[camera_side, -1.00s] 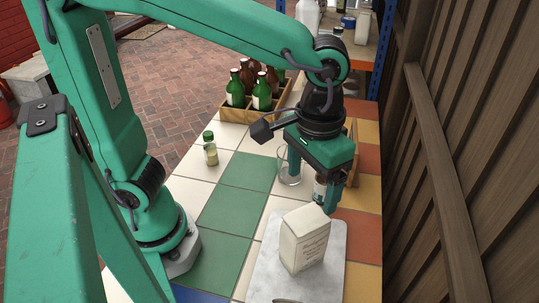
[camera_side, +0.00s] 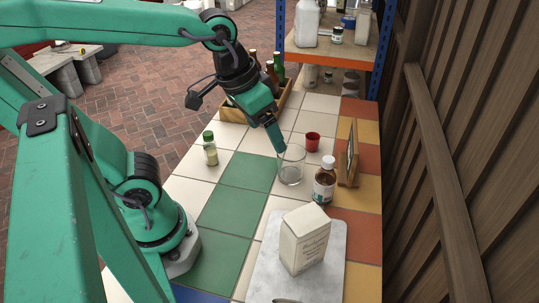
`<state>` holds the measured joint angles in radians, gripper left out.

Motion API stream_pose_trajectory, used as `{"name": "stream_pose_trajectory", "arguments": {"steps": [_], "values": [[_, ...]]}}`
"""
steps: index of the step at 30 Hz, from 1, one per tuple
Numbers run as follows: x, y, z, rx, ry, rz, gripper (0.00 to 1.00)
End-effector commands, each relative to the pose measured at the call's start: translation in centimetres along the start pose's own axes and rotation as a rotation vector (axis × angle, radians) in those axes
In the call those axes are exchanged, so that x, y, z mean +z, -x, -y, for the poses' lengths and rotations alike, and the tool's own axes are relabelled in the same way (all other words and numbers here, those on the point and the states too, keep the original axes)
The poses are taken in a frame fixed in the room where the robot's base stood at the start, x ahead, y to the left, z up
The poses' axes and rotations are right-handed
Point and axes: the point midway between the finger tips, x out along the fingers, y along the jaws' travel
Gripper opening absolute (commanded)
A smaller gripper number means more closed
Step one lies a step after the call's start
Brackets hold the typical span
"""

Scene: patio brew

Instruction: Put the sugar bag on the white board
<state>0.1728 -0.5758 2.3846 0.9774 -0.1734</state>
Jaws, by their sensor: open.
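The sugar bag (camera_side: 304,240), a cream block-shaped packet with print on its front, stands upright on the white board (camera_side: 265,275), a pale marble slab at the near end of the tiled table. My gripper (camera_side: 281,148) is away from the bag, farther back, with its fingers pointing down beside the rim of a clear glass beaker (camera_side: 290,172). It is open, and I see nothing between its fingers. I cannot tell whether it touches the glass.
A brown bottle with a white cap (camera_side: 324,182) stands behind the board. A red cup (camera_side: 312,141), a wooden frame (camera_side: 350,155) and a small green-capped jar (camera_side: 210,150) stand farther back. A wooden bottle crate (camera_side: 232,114) is behind my gripper. Green tiles left of the board are clear.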

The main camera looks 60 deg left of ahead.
Motion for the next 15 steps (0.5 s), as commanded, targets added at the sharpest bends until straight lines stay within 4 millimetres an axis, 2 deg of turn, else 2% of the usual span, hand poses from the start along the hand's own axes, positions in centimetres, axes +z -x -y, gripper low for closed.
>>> {"name": "stream_pose_trajectory", "arguments": {"steps": [1, 6, 15], "values": [[0.4, 0.3, 1.1, -0.010, 0.006, -0.034, 0.81], [1.3, 0.7, 3.4, -0.042, -0.006, -0.110, 0.81], [1.8, 0.8, 4.3, -0.060, -0.017, -0.143, 0.81]]}}
